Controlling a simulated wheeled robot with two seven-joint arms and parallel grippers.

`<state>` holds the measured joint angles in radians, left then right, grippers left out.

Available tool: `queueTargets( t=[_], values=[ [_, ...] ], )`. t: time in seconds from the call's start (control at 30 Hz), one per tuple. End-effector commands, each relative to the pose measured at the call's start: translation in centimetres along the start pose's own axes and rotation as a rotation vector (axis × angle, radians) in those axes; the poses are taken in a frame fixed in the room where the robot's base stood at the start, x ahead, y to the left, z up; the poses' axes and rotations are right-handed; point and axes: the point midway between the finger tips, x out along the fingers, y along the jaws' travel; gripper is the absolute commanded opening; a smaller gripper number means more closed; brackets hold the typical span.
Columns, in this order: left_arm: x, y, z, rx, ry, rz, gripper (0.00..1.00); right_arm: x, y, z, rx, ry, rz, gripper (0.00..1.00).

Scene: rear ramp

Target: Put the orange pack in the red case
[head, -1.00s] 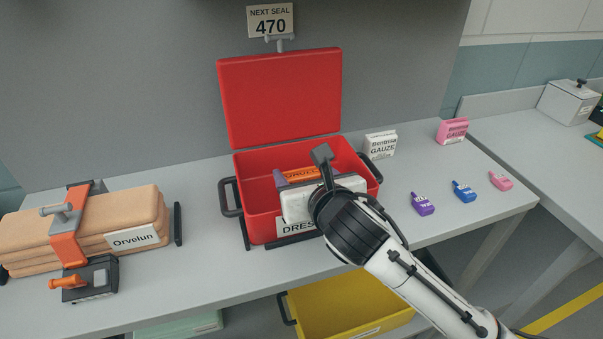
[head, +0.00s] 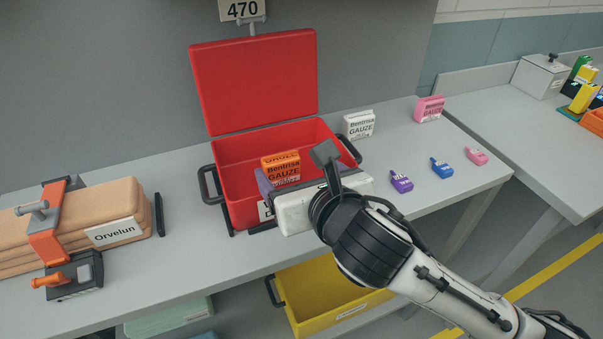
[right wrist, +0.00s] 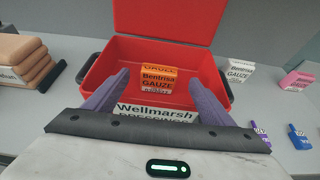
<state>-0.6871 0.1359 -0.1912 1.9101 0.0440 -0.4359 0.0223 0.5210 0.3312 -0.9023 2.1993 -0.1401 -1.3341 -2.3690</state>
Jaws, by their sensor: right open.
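The orange pack (head: 281,168), labelled Bentrisa Gauze, stands inside the open red case (head: 234,150), and its lower part is hidden. It also shows in the right wrist view (right wrist: 158,77), beyond my fingers and inside the case. My right gripper (head: 288,187) is open and empty at the front wall of the case. Its purple fingers (right wrist: 158,88) are spread wide, with the pack between them in the picture but not touched. The gripper body hides part of the case's front label. My left gripper is not in view.
A white gauze pack (head: 358,124) stands right of the case, with a pink pack (head: 429,109) farther right. Purple, blue and pink small items lie in front. Strapped tan pads (head: 75,222) lie at left. A yellow bin (head: 320,300) is below the bench.

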Motion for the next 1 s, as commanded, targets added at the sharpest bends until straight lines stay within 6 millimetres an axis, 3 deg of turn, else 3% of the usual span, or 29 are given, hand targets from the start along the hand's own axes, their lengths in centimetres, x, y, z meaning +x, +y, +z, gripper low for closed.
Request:
queueTargets(
  t=[0.1,0.3,1.0],
  values=[
    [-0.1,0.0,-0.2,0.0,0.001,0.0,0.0,-2.1,0.0,0.1,0.0,-0.002,0.001,0.77],
    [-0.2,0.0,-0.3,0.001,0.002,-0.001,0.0,-3.7,-0.1,0.0,0.0,0.0,-0.001,0.77],
    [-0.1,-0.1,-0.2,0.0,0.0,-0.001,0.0,-3.9,0.0,0.0,0.001,0.0,-0.001,0.77]
  ],
)
